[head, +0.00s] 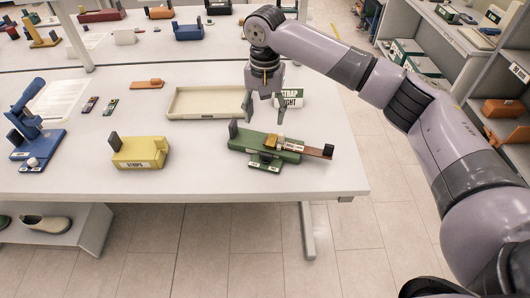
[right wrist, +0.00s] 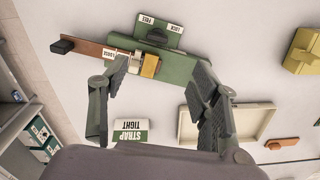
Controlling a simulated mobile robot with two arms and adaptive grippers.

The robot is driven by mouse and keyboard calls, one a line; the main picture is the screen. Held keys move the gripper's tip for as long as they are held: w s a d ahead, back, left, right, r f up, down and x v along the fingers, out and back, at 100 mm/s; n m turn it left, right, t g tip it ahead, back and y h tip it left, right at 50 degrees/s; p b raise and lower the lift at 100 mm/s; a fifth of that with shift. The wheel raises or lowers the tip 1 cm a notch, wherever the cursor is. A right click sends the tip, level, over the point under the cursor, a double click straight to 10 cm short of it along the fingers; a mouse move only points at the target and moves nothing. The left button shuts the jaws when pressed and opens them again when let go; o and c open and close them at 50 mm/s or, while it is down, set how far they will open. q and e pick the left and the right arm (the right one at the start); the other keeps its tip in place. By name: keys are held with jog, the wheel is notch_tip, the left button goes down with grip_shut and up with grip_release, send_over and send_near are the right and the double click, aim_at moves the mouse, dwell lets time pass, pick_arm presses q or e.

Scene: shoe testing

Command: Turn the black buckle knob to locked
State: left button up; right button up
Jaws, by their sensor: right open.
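The green buckle fixture (head: 240,140) sits near the table's front right edge. The black buckle knob (right wrist: 157,37) is on a small green plate (right wrist: 175,24) with FREE and LOCK labels; the plate also shows in the head view (head: 266,163). I cannot tell exactly which label the knob points to. A brown strap (right wrist: 90,48) with a black end runs through the fixture past a tan and metal block (right wrist: 149,65). My right gripper (head: 265,112) is open and empty above the back side of the fixture, its fingers apart in the wrist view (right wrist: 158,80). My left gripper is out of view.
A STRAP TIGHT sign (head: 291,99) and a cream tray (head: 207,116) stand behind the fixture. A yellow STRAPS box (head: 140,155) and a blue device (head: 35,140) are to the left. Bare table (head: 200,150) lies between the yellow box and the fixture.

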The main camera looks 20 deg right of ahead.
aim_at(266, 155)
jog(key=f+p, duration=0.1)
jog(key=f, duration=0.4)
jog(key=f+p, duration=0.1)
jog(key=f, duration=0.5)
jog(key=f+p, duration=0.2)
jog(key=f, duration=0.3)
jog(key=shift+w+d+f, duration=0.15)
jog(key=shift+d+f, duration=0.1)
jog(key=shift+c, duration=0.4)
